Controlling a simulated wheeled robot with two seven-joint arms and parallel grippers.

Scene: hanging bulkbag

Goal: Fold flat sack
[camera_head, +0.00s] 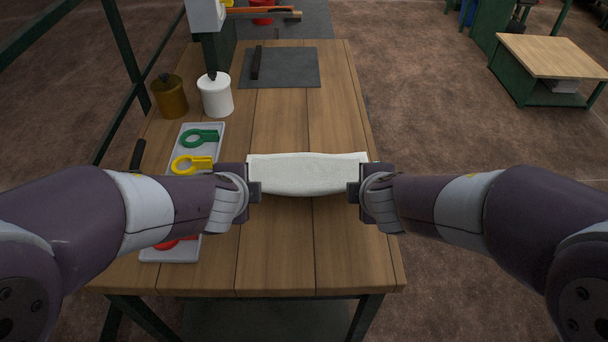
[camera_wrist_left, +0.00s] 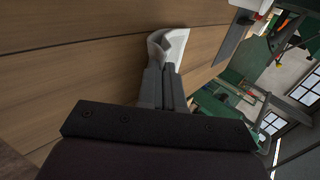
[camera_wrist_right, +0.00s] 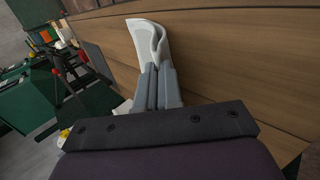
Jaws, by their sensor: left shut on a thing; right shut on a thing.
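The white sack (camera_head: 308,174) is a folded, narrow band stretched left to right between my grippers over the wooden table. Its lower edge bows down in the middle. My left gripper (camera_head: 254,188) is shut on its left end, and my right gripper (camera_head: 354,188) is shut on its right end. In the left wrist view the sack (camera_wrist_left: 170,46) shows a curled, doubled edge beyond the fingers (camera_wrist_left: 163,85). In the right wrist view the sack (camera_wrist_right: 148,40) also curls into a fold at the fingertips (camera_wrist_right: 155,82). Whether it touches the table is hard to tell.
A grey tray (camera_head: 185,254) with green (camera_head: 200,137), yellow (camera_head: 190,165) and red ring tools lies left, partly behind my left arm. Brown (camera_head: 170,98) and white (camera_head: 216,96) pots stand behind it. A dark mat (camera_head: 295,68) lies at the back. The table front (camera_head: 300,260) is clear.

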